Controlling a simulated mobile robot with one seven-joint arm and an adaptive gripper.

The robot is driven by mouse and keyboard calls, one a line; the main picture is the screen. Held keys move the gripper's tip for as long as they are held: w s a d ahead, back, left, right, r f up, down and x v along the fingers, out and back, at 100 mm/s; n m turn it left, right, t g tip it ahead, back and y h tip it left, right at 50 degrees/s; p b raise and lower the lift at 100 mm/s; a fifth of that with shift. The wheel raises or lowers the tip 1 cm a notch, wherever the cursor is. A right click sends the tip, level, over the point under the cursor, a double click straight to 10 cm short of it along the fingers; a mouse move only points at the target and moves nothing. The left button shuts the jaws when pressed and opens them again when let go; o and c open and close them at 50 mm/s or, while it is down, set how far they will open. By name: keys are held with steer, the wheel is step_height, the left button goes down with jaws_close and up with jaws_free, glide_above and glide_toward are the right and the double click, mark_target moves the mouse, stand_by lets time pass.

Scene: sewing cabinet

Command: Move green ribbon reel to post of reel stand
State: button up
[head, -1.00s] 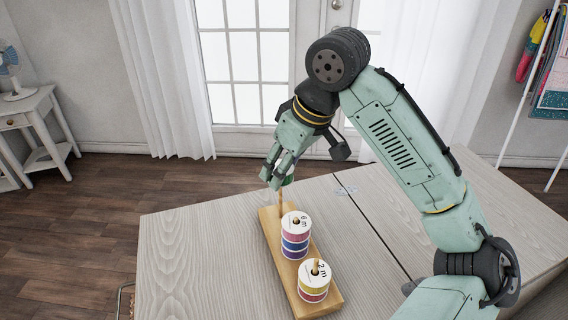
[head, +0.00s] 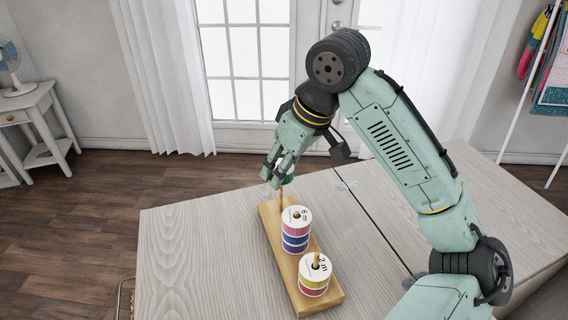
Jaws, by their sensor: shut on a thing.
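The wooden reel stand (head: 273,241) lies on the cabinet top, with posts in a row. Its far post (head: 281,203) shows below my gripper. The middle post carries a stack of purple, blue and red reels (head: 296,230). The near post carries a yellow and red stack (head: 314,276). My gripper (head: 276,181) points down over the far end of the stand, shut on the green ribbon reel (head: 288,179). Only a small green part of the reel shows behind the fingers. I cannot tell whether the post is inside the reel's hole.
The pale wooden cabinet top (head: 190,250) is clear left of the stand. A seam with a hinge (head: 347,184) runs to its right. A small white table with a fan (head: 14,80) stands far left, and a rack with hanging cloth (head: 552,70) far right.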

steer(key=shift+f+b, duration=0.7)
steer(key=shift+f, duration=0.85)
steer(key=o, duration=1.1)
steer(key=v, duration=1.2)
steer(key=shift+d, duration=0.1)
